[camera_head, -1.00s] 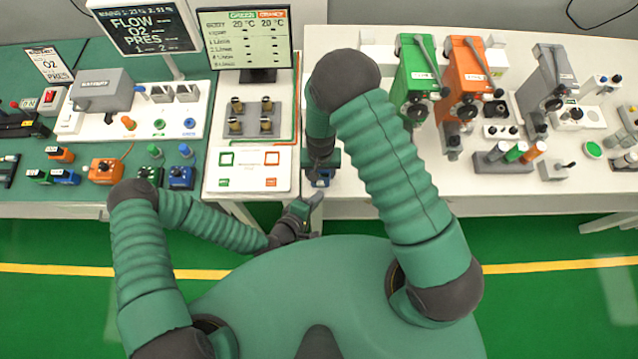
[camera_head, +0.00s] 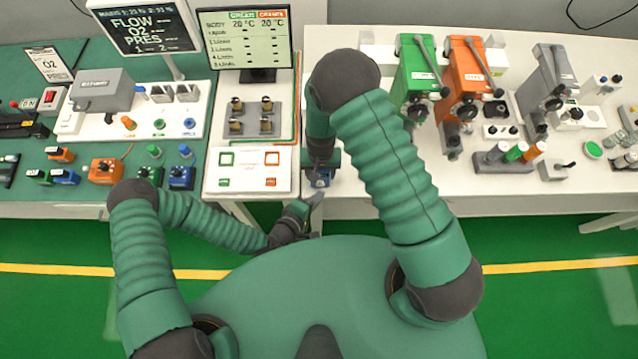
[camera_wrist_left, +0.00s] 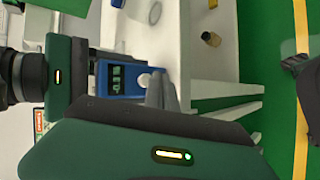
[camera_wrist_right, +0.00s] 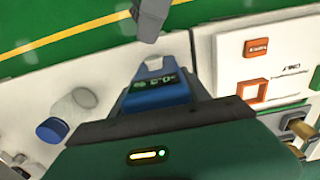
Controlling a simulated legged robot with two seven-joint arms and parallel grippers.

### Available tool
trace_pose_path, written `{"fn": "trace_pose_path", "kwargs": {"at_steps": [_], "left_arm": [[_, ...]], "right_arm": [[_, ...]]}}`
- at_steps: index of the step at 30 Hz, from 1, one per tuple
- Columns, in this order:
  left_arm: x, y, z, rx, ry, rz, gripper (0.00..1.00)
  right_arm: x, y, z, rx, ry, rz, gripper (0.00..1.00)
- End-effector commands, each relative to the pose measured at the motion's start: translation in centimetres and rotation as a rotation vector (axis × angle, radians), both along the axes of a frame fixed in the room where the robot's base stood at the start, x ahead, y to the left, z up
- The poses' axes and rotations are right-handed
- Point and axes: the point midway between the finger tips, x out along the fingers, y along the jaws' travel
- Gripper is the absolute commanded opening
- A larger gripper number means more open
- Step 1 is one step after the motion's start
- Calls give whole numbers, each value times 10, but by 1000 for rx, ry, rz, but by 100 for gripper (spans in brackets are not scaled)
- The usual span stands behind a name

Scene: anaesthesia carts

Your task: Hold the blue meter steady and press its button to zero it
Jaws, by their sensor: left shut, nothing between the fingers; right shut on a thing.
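The blue meter (camera_head: 321,182) is at the front left edge of the right table. My right gripper (camera_head: 321,168) is shut on it from above. In the right wrist view the meter (camera_wrist_right: 160,92) shows a lit display and a pale round button at its end. The meter (camera_wrist_left: 118,82) also shows in the left wrist view, with its display lit. My left gripper (camera_head: 316,197) is shut and empty, just in front of the meter. Its fingertips (camera_wrist_left: 157,88) show close to the button in the left wrist view; whether they touch it I cannot tell.
A clear jar with a blue cap (camera_wrist_right: 52,130) lies beside the meter in the right wrist view. A white panel with green and orange squares (camera_head: 248,171) is to the left. Green (camera_head: 415,75) and orange (camera_head: 465,80) vaporizers stand to the right.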

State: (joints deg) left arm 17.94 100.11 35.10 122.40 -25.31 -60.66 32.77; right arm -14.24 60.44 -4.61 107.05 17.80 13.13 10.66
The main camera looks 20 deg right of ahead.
Motion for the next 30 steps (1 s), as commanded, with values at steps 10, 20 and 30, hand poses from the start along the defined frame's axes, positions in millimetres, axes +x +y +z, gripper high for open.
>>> {"fn": "trace_pose_path", "kwargs": {"at_steps": [10, 20, 30], "left_arm": [[7, -3, 2, 0, 0, 0, 0], [8, -3, 2, 0, 0, 0, 0], [12, -4, 2, 0, 0, 0, 0]], "right_arm": [[0, 0, 0, 0, -1, 0, 0], [0, 0, 0, 0, -1, 0, 0], [0, 0, 0, 0, -1, 0, 0]]}}
